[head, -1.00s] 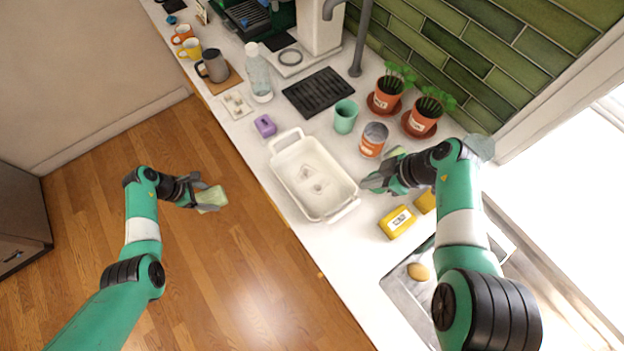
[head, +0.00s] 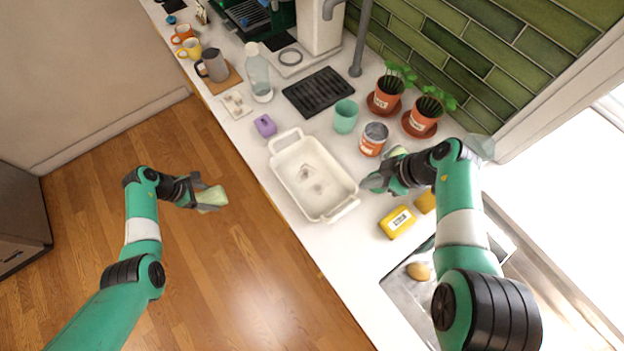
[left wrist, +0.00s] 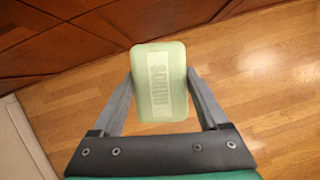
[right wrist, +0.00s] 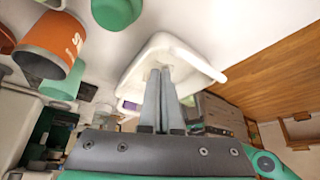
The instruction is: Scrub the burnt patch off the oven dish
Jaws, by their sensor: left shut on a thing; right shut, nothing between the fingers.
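The white oven dish (head: 285,140) lies on the counter in the head view. Small greyish marks show on its floor, but I cannot make out their detail. In the right wrist view the dish (right wrist: 203,62) is just beyond my fingertips. My left gripper (head: 211,198) is shut on a pale green block (left wrist: 172,65) with raised lettering, held out over the wooden floor, well left of the dish. I cannot tell whether this block is a sponge or soap. My right gripper (head: 366,186) is shut and empty by the dish's right side; contact with it is unclear.
An orange-labelled tin (head: 373,139) and a mint cup (head: 345,116) stand behind the dish. A purple item (head: 265,125) lies to its left. Yellow packs, including one in front (head: 397,222), lie right of it near the sink (head: 405,293). Potted plants (head: 422,117) stand by the tiled wall.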

